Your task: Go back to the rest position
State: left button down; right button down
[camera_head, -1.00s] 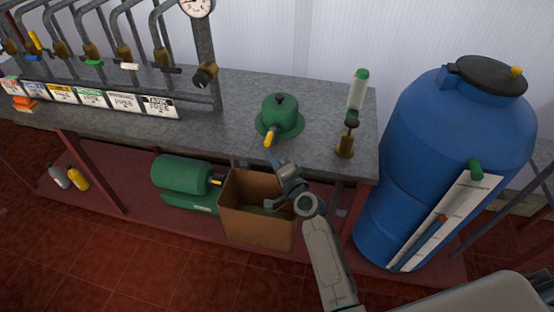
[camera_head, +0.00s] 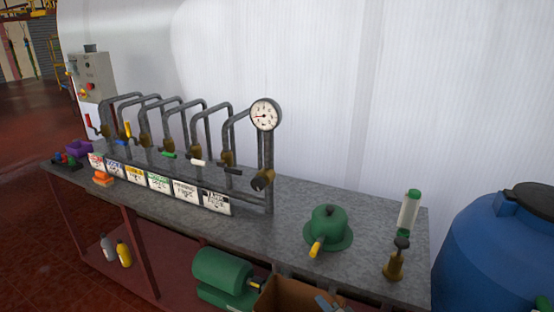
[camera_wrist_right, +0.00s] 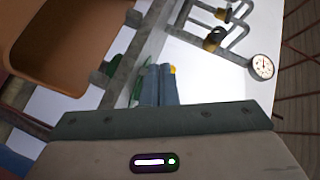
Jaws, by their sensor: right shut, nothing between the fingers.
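My right gripper (camera_head: 328,304) shows only as a small part at the bottom edge of the head view, beside the brown box (camera_head: 287,296). In the right wrist view its two blue-grey fingers (camera_wrist_right: 158,86) are together with nothing between them. The brown box (camera_wrist_right: 62,40) fills the upper left of that view. My left gripper is in neither view.
A green motor (camera_head: 222,277) sits below. A blue barrel (camera_head: 495,250) stands at right.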

jog(key=s+d+f+n+g+h, duration=0.1)
jog(key=s+d+n+g+h, duration=0.35)
jog(key=s, duration=1.15)
jog(key=s+d+f+n+g+h, duration=0.15)
jog(key=s+d+n+g, duration=0.6)
jog(key=s, duration=0.85)
jog(key=d+f+m+b, duration=0.1)
jog(key=d+f, duration=0.1)
jog(key=f, duration=1.4)
jog(key=d+f+m+b, duration=0.1)
jog(key=d+f+m, duration=0.1)
jog(key=f, duration=1.4)
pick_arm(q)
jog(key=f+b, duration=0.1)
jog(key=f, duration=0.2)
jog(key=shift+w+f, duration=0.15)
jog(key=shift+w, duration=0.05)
pick_arm(e)
jog(key=s+d+f+g, duration=0.1)
jog(key=s+f, duration=1.8)
jog(key=f, duration=0.1)
jog(key=shift+d+f+h, duration=0.2)
jog(key=shift+f+h, duration=0.1)
